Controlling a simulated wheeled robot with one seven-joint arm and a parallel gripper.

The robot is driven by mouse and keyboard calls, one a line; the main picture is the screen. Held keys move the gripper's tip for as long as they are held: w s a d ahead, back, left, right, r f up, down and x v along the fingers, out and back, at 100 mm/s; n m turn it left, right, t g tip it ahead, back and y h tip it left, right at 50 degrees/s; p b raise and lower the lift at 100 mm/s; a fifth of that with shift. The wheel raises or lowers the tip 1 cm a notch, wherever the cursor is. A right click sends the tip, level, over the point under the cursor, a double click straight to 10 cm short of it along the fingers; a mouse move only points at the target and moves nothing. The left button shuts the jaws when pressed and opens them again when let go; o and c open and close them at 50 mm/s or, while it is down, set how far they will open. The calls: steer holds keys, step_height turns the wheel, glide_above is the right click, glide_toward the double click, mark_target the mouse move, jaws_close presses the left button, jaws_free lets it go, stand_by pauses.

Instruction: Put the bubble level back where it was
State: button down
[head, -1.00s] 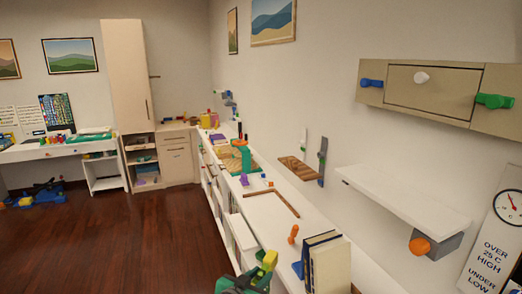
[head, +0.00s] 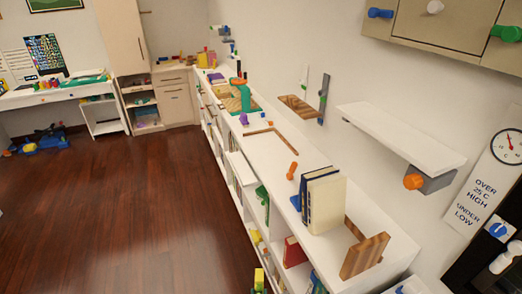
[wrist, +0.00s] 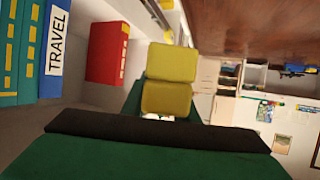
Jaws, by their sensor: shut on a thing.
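My gripper (head: 259,281) shows only as a yellow and green piece at the bottom edge of the head view. In the wrist view its two yellow fingertips (wrist: 168,79) are close together in front of the dark green palm. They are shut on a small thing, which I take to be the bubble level. Only a pale bit of it (wrist: 158,116) shows below the fingertips; the rest is hidden. The gripper is in front of the long white desk's open shelves, beside a red book (wrist: 107,52) and a blue TRAVEL book (wrist: 54,52).
The long white desk (head: 335,262) carries upright books (head: 326,203), an orange piece (head: 292,171), a wooden corner frame (head: 272,131) and a striped wooden block (head: 364,256). A white wall shelf (head: 405,138) juts out above. The dark floor (head: 130,215) to the left is clear.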

steer(key=s+f, duration=0.1)
steer(key=s+d+f, duration=0.1)
steer(key=s+f, duration=0.1)
steer(key=shift+s, duration=0.2)
steer(key=shift+a, duration=0.1)
stand_by(1.3)
